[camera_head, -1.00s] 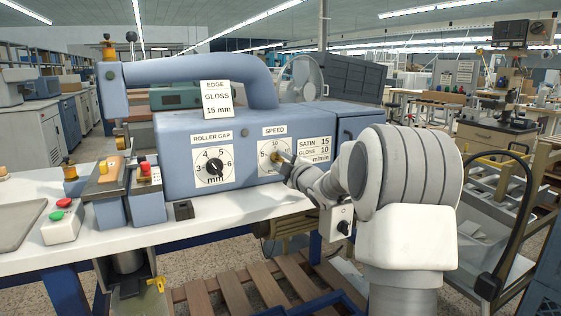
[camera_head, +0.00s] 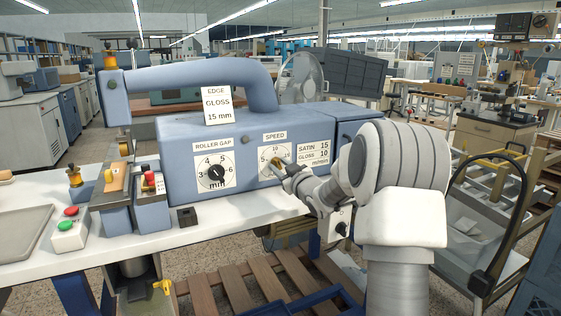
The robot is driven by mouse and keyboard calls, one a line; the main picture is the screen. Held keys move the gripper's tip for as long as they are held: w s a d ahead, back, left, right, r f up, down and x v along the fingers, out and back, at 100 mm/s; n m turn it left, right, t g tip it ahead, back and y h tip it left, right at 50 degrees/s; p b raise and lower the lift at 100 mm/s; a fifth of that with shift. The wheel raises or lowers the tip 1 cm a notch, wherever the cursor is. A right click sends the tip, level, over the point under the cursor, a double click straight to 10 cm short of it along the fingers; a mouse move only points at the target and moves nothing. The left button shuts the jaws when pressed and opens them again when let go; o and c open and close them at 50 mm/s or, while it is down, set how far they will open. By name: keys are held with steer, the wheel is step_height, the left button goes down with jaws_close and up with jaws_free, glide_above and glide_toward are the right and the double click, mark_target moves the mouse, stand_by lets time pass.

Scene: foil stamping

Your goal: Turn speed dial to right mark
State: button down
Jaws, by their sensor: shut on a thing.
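The speed dial (camera_head: 276,161) is on the front of the blue machine, under the "SPEED" label (camera_head: 275,136). Its white scale plate shows 5 at the left and 10 at the top; my gripper hides the right side of the scale. My gripper (camera_head: 279,163) is at the dial and shut on its knob, a small yellowish part of which shows. The pointer's exact setting cannot be told. A card right of the dial reads satin 15, gloss 10 (camera_head: 314,152). A card on top of the machine reads edge, gloss, 15 mm (camera_head: 217,104).
The roller gap dial (camera_head: 215,172) with a black knob is left of the speed dial. A red and green button box (camera_head: 70,231) and a grey tray (camera_head: 20,230) are on the white table (camera_head: 196,240). A wooden pallet (camera_head: 262,280) lies below.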

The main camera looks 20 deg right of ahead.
steer(key=m+p, duration=0.1)
steer(key=m, duration=0.2)
steer(key=shift+m+p, duration=0.3)
steer(key=shift+p, duration=0.1)
stand_by(0.4)
steer(key=c, duration=0.9)
jaws_free()
steer(key=shift+o, duration=0.2)
steer(key=shift+s, duration=0.1)
steer(key=s+p, duration=0.2)
steer(key=s, duration=1.5)
steer(key=shift+s+d, duration=0.15)
steer(key=shift+d, duration=0.15)
